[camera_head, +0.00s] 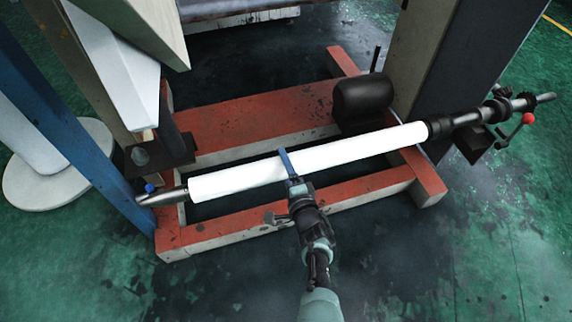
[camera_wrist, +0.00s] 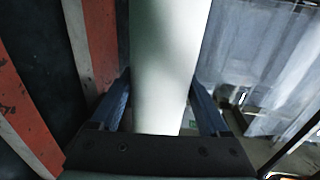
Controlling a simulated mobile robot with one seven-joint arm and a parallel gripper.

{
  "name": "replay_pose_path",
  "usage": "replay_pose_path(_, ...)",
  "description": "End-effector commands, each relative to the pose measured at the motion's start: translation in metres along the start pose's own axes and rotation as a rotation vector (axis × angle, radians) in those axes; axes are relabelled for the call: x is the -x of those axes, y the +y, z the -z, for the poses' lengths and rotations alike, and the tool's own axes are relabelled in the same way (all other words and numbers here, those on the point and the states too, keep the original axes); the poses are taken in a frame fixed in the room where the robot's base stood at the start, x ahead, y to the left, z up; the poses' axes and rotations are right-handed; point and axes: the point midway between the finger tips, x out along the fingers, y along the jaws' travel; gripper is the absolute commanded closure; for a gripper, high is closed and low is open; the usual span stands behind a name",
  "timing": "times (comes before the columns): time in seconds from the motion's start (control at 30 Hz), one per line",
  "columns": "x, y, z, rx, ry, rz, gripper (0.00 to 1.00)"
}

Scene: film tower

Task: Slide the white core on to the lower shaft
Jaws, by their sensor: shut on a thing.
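The white core (camera_head: 350,151) is a long white tube. In the head view it lies around the lower shaft (camera_head: 464,119), whose dark end shows beyond the core at right and whose bare metal end shows at left. My gripper (camera_head: 289,163) is shut on the core near its middle, with blue fingers across it. In the wrist view the core (camera_wrist: 168,60) runs between the two blue fingers (camera_wrist: 160,105). The part of the shaft inside the core is hidden.
A red-and-white base frame (camera_head: 250,115) lies below the core. A blue post (camera_head: 75,125) stands at left and a grey column (camera_head: 437,60) at right. A red-knobbed lever (camera_head: 527,118) is by the shaft's right end. A black rounded part (camera_head: 362,100) sits behind the core.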

Motion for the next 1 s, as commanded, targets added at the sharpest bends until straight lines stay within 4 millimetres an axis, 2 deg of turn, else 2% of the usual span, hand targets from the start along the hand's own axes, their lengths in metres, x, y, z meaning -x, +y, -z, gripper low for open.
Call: replay_pose_path(1.0,-0.001,-0.003,0.021,0.0,0.005,0.006,1.0)
